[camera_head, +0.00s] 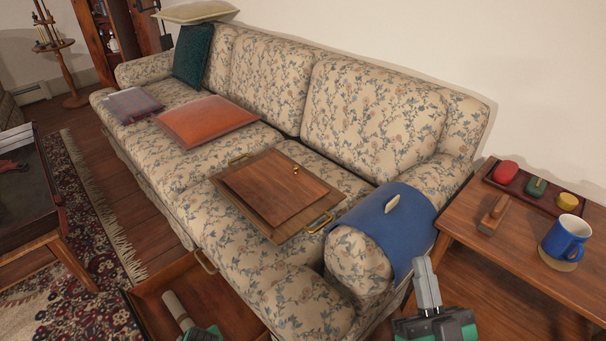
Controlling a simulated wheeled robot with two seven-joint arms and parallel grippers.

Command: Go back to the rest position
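My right gripper (428,284) is at the bottom right, in front of the sofa's near arm and left of the wooden side table. Its grey fingers point up and lie together with no gap that I can see, and nothing shows between them. My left gripper (178,311) is at the bottom edge, over a wooden tray (232,314). Only part of it shows, cut off by the frame, so I cannot tell whether it is open. Neither gripper visibly touches anything.
A floral sofa (240,130) holds a wooden tray with brass handles (280,186), an orange cushion (206,120) and a blue cloth (408,222). The side table (490,238) carries a blue mug (566,238) and a small tray (540,205). A dark table (30,215) stands left.

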